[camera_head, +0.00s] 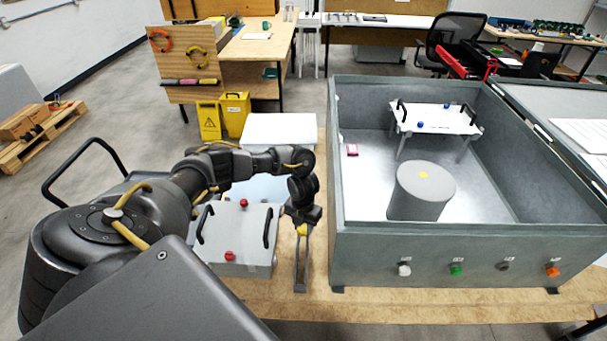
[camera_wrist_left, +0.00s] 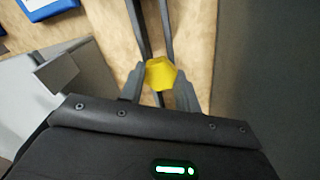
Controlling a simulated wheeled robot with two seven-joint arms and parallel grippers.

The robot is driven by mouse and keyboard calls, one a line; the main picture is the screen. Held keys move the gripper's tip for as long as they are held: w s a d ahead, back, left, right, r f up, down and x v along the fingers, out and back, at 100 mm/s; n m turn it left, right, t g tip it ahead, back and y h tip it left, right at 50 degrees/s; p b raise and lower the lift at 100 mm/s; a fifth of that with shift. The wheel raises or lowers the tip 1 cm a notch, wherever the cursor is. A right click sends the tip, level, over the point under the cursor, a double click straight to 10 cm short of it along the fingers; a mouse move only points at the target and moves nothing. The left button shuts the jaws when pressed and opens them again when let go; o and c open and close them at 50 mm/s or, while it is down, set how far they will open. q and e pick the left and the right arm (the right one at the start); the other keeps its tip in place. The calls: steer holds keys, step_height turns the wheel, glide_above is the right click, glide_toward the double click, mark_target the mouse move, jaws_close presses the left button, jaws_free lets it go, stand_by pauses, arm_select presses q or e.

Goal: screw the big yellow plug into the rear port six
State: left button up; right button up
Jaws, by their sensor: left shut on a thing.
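The big yellow plug (camera_head: 302,229) is held between the fingers of my left gripper (camera_head: 303,222), above the wooden table left of the large grey box. In the left wrist view the yellow plug (camera_wrist_left: 160,73) sits between the two fingertips of the gripper (camera_wrist_left: 159,78), which touch it on both sides. Two dark rails of a narrow rack (camera_head: 301,275) run beneath it; I cannot tell whether the plug still touches them. The large grey box (camera_head: 450,245) is open on top. I cannot make out rear port six. My right gripper is not in view.
The box front carries white (camera_head: 404,270), green (camera_head: 456,270), dark (camera_head: 503,266) and orange (camera_head: 552,271) plugs. Inside stand a grey cylinder (camera_head: 420,195) and a white handled plate (camera_head: 436,120). A handled panel with red knobs (camera_head: 240,222) lies left of my gripper.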

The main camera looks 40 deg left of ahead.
mark_target(303, 228)
arm_select(q)
steer(key=shift+r+p, duration=2.7)
steer(key=shift+r, duration=0.8)
